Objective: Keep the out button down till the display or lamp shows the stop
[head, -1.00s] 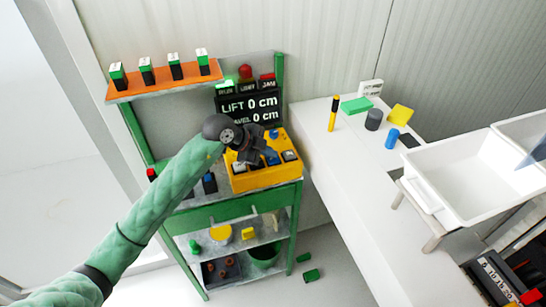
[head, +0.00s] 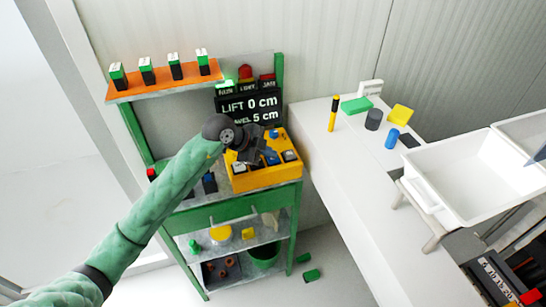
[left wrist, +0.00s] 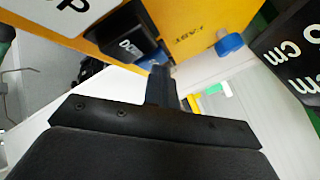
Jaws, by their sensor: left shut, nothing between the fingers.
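The yellow control box (head: 268,178) stands on the green-framed cart, with several buttons on its top. My left gripper (head: 252,152) is shut and empty, low over the box. In the left wrist view its fingertips (left wrist: 160,80) are close to a black button block (left wrist: 130,45) with partly hidden white letters; I cannot tell whether they touch it. I cannot make out which button is the out button. The display (head: 248,108) reads "LIFT 0 cm" and, partly covered by my wrist, "...VEL 5 cm". Above it a green lamp (head: 226,85) is lit. My right gripper is not seen.
An orange shelf (head: 165,82) with several green-topped black blocks is at upper left. A red dome (head: 245,72) tops the display. A white table (head: 335,165) with small objects and a white bin (head: 455,185) stands on the right.

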